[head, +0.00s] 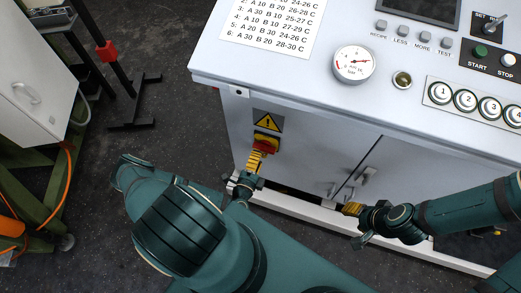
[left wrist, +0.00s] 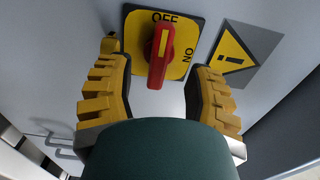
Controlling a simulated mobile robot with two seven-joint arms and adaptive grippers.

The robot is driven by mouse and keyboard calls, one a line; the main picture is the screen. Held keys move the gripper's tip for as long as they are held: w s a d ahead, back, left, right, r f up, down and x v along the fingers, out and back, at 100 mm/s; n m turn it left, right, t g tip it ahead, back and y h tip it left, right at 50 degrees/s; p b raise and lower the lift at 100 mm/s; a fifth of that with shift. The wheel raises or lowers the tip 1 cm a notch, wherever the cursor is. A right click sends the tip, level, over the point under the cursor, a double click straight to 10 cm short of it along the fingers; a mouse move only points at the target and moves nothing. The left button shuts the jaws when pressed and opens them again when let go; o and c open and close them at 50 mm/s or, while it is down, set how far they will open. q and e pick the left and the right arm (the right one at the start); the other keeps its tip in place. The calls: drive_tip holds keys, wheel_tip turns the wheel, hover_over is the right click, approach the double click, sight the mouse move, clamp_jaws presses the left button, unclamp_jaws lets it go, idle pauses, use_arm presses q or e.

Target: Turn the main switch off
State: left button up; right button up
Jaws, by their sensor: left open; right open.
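The main switch is a red rotary handle (left wrist: 160,57) on a yellow plate (left wrist: 180,70) marked OFF and ON. In the left wrist view the handle lies in line with the OFF label, with its pale mark at the end nearer OFF. In the head view the switch (head: 266,142) is on the cabinet front, partly hidden by my left gripper (head: 256,158). That gripper is open, its yellow fingers on either side of the handle with gaps visible. My right gripper (head: 352,209) is open and empty, low by the cabinet doors.
A warning sign (head: 268,121) is just above the switch. The cabinet door handles (head: 362,178) are close to my right gripper. The cabinet top (head: 300,68) holds a gauge (head: 353,64) and buttons.

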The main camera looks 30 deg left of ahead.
use_arm(q)
drive_tip(key=v, duration=0.6)
drive_tip(key=shift+s, duration=0.4)
drive_tip(key=shift+d, duration=0.1)
